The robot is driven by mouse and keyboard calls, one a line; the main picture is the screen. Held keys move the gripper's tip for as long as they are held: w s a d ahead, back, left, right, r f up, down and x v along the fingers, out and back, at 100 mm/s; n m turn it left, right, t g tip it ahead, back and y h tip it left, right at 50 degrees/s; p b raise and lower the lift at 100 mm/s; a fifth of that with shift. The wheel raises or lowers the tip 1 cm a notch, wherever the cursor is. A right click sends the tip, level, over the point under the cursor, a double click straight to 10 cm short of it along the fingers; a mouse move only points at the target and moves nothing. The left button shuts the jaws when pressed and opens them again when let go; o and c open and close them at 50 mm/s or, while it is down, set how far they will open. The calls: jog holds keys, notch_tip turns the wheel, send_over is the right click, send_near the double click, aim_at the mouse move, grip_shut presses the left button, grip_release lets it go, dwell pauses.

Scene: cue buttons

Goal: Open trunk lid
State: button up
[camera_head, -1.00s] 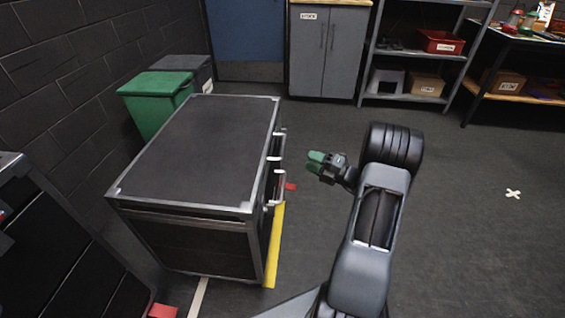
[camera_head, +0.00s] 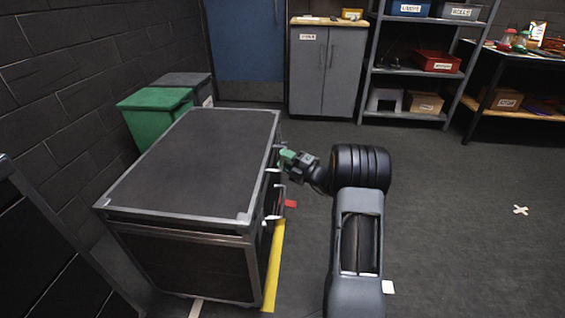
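The trunk (camera_head: 180,258) is a large dark case with metal edges, standing on the floor left of centre. Its flat dark lid (camera_head: 200,160) is down. Pale handles or latches (camera_head: 279,189) stick out from its right side below the lid edge. My gripper (camera_head: 286,160), with green fingertips, is at the trunk's right side, close to the lid edge and the farther handle. Whether it touches the trunk, and whether its fingers are open or shut, cannot be made out.
A green bin (camera_head: 155,115) and a grey bin (camera_head: 190,85) stand behind the trunk by the wall. A yellow floor strip (camera_head: 274,262) runs along the trunk's right side. A grey cabinet (camera_head: 325,70) and shelves (camera_head: 415,75) line the back.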

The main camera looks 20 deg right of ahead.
jog(key=shift+w+a+r, duration=0.1)
jog(key=shift+w+a, duration=0.15)
jog(key=shift+w, duration=0.1)
jog(key=shift+c, duration=0.5)
grip_shut()
